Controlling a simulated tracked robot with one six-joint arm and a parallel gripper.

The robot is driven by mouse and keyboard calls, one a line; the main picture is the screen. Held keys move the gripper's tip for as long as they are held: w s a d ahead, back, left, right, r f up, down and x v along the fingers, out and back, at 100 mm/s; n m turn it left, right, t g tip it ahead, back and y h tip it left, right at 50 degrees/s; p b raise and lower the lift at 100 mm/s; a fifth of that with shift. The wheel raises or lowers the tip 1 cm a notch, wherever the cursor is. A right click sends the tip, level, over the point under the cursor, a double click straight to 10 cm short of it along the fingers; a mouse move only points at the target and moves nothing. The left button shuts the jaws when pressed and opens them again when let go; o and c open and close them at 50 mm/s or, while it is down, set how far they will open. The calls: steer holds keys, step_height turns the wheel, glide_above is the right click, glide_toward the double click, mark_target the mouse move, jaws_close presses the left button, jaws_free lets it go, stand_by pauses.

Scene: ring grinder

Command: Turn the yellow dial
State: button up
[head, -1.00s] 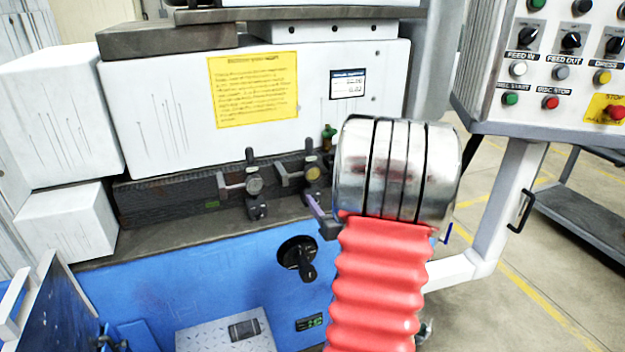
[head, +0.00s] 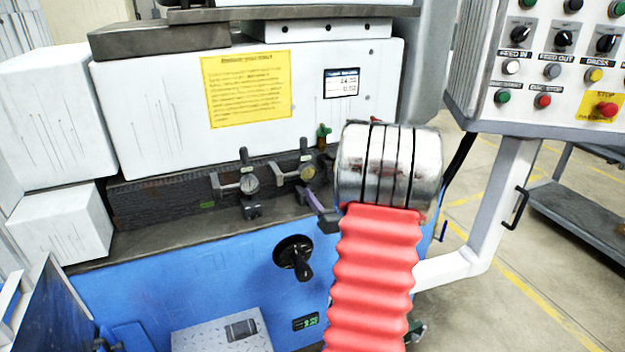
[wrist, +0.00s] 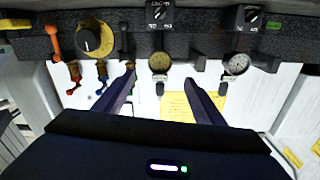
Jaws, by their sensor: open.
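The yellow dial (wrist: 95,39), a round yellow face with a black knob and a pale mark, is at the upper left of the wrist view. I cannot make it out in the head view, where my arm covers part of the machine. My gripper (wrist: 161,78) is open and empty. In the wrist view, its dark purple fingers point toward the machine's dark rail, to the right of and apart from the dial. One finger also shows in the head view (head: 318,208), left of my wrist.
A gauge with a yellowish face (wrist: 160,62) lies just ahead between the fingertips, and a white-faced gauge (wrist: 236,64) is to its right. Orange (wrist: 55,42), red and blue levers flank the dial. A black handwheel (head: 294,256) and the button panel (head: 550,70) are farther off.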

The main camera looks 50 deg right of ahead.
mark_target(309, 174)
steer(key=x, duration=0.9)
steer(key=shift+w+d, duration=0.2)
steer(key=shift+w, duration=0.15)
steer(key=shift+c, duration=0.6)
steer(key=c, duration=1)
